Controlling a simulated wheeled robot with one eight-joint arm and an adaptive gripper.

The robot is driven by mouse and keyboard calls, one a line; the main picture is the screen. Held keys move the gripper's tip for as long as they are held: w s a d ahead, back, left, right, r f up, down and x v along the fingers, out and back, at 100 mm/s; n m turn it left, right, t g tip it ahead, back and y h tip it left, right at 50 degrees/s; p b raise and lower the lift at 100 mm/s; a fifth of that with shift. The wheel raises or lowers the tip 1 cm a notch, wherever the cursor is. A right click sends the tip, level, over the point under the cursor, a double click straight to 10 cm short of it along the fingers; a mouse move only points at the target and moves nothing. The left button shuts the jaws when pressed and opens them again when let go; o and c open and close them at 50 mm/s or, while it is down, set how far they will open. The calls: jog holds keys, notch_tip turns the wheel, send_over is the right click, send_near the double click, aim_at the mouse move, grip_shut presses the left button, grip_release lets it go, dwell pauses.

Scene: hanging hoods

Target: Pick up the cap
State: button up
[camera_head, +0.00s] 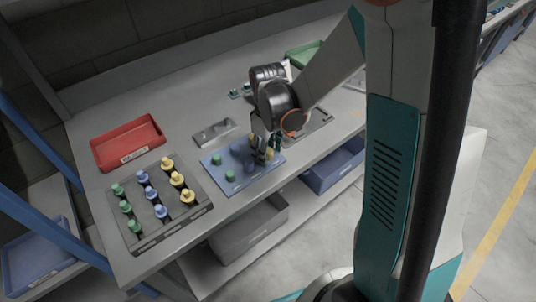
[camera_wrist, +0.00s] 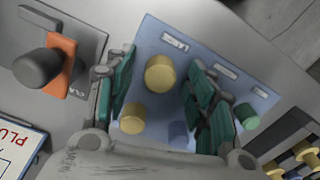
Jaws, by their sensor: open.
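Several small caps stand on a blue mat (camera_head: 212,159), which also shows in the wrist view (camera_wrist: 225,85). A larger-looking yellow cap (camera_wrist: 160,73) is between the spread fingers of my gripper (camera_wrist: 162,62). A second yellow cap (camera_wrist: 133,117) is closer to the palm, with a blue cap (camera_wrist: 178,133) beside it. A green cap (camera_wrist: 246,115) is outside the right finger. In the head view my gripper (camera_head: 262,146) is over the mat and partly hides the caps there. It is open and holds nothing. Contact with the yellow cap cannot be told.
A dark rack (camera_head: 190,219) with several green, blue and yellow capped pieces is at the table's front left. A red tray (camera_head: 128,143) stands behind it. A grey metal fixture (camera_head: 214,132) lies behind the mat. An orange-and-dark part (camera_wrist: 58,66) is left of my gripper in the wrist view.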

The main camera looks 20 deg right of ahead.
jog(key=c, duration=0.9)
jog(key=shift+o, duration=0.2)
jog(key=shift+r, duration=0.2)
